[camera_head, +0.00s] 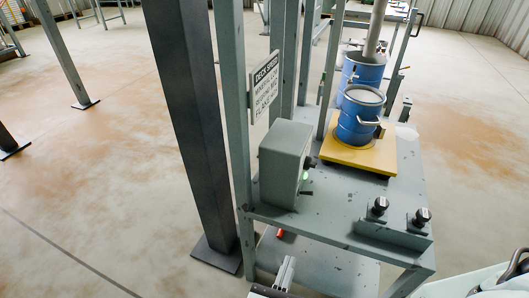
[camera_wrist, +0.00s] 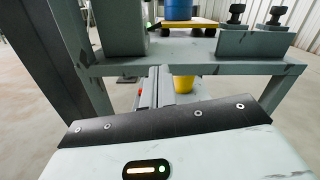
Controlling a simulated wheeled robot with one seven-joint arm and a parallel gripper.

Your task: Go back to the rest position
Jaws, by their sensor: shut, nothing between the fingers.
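My gripper (camera_head: 287,265) shows at the bottom edge of the head view, in front of the steel frame's lower shelf. Its two grey fingers lie together with nothing between them. In the wrist view the fingers (camera_wrist: 156,78) point forward, below the frame's upper deck. The white wrist body fills the bottom of that view.
The steel frame's deck (camera_head: 335,205) carries a grey box (camera_head: 285,160), clamp knobs (camera_head: 380,205) and a blue drum (camera_head: 358,118) on a yellow plate (camera_head: 345,155). A yellow container (camera_wrist: 183,83) is under the deck. A dark post (camera_head: 195,120) stands left. Open floor lies further left.

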